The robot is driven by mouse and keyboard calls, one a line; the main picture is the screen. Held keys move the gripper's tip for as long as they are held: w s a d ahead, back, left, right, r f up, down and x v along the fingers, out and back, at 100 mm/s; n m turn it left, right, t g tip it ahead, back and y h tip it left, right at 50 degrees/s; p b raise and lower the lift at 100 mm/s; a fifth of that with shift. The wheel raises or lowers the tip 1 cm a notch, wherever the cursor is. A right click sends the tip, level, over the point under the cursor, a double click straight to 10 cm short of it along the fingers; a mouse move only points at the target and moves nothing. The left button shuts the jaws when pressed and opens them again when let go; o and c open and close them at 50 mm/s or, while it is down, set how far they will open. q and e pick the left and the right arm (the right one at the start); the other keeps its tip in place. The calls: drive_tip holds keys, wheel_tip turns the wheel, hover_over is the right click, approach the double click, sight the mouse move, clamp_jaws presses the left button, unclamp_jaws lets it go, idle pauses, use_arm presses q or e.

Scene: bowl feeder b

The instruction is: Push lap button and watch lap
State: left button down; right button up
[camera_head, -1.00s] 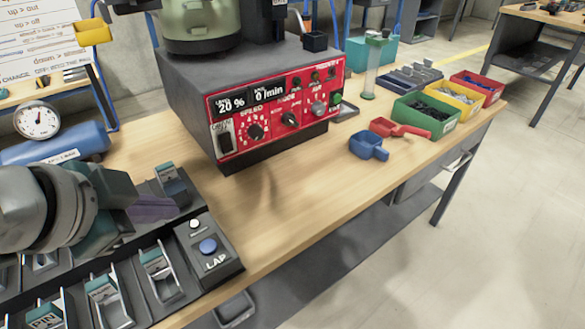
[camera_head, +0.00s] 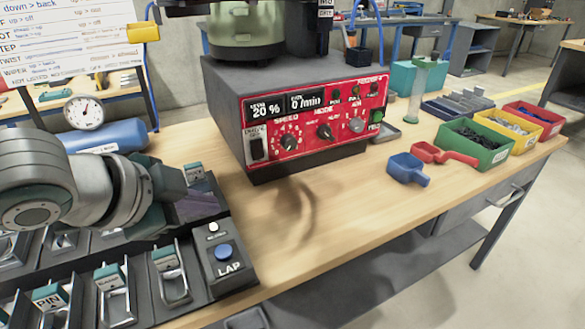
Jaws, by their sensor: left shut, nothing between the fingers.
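The blue LAP button (camera_head: 224,252) sits on a dark panel marked LAP, at the right end of the black tray at lower left. A small white round piece (camera_head: 213,227) is just behind it on the same panel. My left gripper (camera_head: 198,206) comes in from the left above the tray. Its purplish fingers are shut and empty, and their tips are behind and slightly left of the button, apart from it in the picture. How high the tips are above the panel I cannot tell. The button is fully visible. My right gripper is not in view.
The red control box (camera_head: 318,118) reads 20 % and 0/min. Blue (camera_head: 407,169) and red (camera_head: 441,154) scoops and green, yellow and red bins stand at right. Compartments with metal parts fill the tray (camera_head: 150,318). The table middle is clear.

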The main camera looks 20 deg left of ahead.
use_arm(q)
drive_tip(key=b, duration=0.5)
hover_over(217, 256)
wheel_tip(217, 256, down, 5)
drive_tip(key=shift+f, duration=0.1)
drive_tip(key=shift+f+b, duration=0.3)
drive_tip(key=shift+f, duration=0.55)
drive_tip(key=shift+f, duration=0.1)
idle(0.8)
drive_tip(key=shift+f, duration=0.3)
drive_tip(key=shift+f, duration=0.45)
idle(0.8)
drive_tip(key=shift+r, duration=0.1)
drive_tip(key=shift+r+p, duration=0.75)
drive_tip(key=shift+p, duration=0.15)
drive_tip(key=shift+r, duration=0.1)
